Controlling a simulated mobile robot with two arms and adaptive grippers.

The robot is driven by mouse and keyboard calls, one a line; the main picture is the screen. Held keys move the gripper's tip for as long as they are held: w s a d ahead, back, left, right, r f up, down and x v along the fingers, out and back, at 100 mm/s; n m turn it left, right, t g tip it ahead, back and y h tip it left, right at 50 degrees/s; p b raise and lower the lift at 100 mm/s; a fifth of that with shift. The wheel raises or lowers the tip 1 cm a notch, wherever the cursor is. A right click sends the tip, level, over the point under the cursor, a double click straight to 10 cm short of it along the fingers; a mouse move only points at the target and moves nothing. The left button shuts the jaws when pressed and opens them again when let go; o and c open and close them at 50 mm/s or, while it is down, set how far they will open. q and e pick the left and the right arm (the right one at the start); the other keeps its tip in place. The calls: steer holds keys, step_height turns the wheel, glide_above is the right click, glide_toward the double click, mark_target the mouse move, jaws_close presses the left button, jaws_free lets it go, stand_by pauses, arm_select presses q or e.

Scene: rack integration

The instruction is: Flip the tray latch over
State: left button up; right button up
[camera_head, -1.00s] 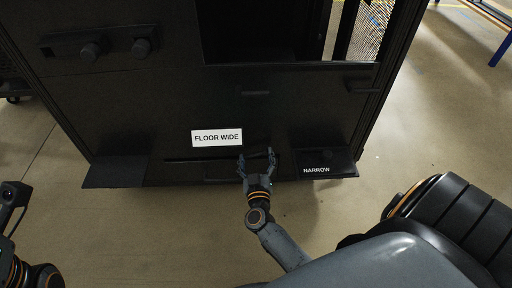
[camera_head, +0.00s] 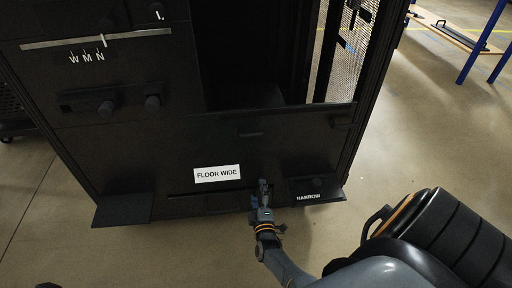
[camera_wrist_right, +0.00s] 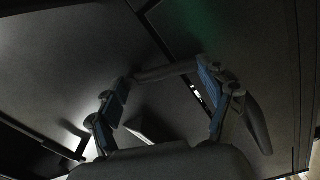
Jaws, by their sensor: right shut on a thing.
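My right gripper (camera_head: 263,188) is at the lower front of the black rack, just right of the "FLOOR WIDE" label. In the right wrist view, its blue-padded fingers (camera_wrist_right: 163,98) stand on both sides of a dark bar-like piece (camera_wrist_right: 168,70), which I take as the tray latch. The gripper is shut on it. The latch is dark on dark, so its exact angle and contact are hard to see. In the head view the fingers hide it.
The black rack panel carries a white "FLOOR WIDE" label (camera_head: 217,173), a "NARROW" ledge (camera_head: 318,191) to the right, a dark ledge (camera_head: 123,209) at lower left and knobs (camera_head: 152,103) above. Open floor (camera_head: 180,255) lies in front. A blue-legged stand (camera_head: 482,40) is at upper right.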

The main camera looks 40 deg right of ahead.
steer(key=n, duration=0.2)
steer(key=f+n, duration=0.1)
steer(key=shift+s+n, duration=0.25)
steer(key=shift+n, duration=0.15)
steer(key=shift+d, duration=0.1)
steer(key=o, duration=1.4)
steer(key=shift+o, duration=0.6)
steer(key=shift+f, duration=0.15)
steer(key=shift+d, duration=0.1)
steer(key=shift+p, duration=0.3)
steer(key=shift+s, duration=0.1)
